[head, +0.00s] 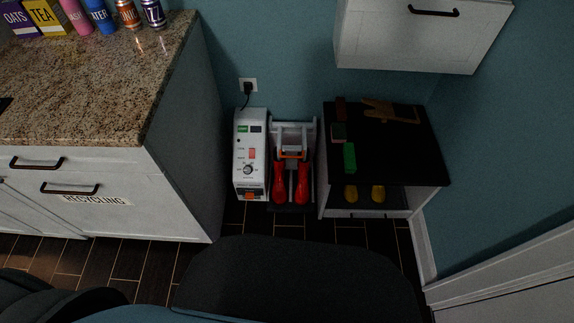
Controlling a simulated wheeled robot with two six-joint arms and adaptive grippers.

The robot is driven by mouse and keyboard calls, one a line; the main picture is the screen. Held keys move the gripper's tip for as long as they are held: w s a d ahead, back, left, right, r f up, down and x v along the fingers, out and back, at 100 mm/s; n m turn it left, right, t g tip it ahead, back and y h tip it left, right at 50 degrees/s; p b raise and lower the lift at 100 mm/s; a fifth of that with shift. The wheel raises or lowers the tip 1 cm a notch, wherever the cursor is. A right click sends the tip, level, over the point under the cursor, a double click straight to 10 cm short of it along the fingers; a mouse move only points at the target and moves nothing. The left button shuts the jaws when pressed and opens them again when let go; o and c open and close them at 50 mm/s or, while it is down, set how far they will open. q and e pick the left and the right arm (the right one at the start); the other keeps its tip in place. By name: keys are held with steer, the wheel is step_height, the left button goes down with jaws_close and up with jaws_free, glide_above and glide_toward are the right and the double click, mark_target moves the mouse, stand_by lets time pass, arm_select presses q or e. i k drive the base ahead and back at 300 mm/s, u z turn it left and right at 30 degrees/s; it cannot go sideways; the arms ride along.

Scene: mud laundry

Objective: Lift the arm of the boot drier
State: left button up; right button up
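The boot drier (280,130) stands on the floor against the teal wall, between the counter and a low black-topped cabinet. It has a pale upright frame with a bar across it and an orange piece (291,154) in front. A pair of red boots (278,185) is at its front. Whether the orange piece belongs to the drier's arm is too small to tell. A white box with a dial (249,158) stands close at its left. Neither of my grippers shows in the head view.
The granite counter (95,85) with boxes and cans is on the left. The low cabinet (415,140) on the right holds a green item (349,158) on top and yellow boots (378,193) below. A wall cabinet (420,38) hangs above. Dark tiled floor (240,222) lies in front of the drier.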

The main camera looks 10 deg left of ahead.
mark_target(303, 126)
steer(key=u, duration=0.05)
steer(key=i, duration=0.85)
steer(key=u, duration=1.55)
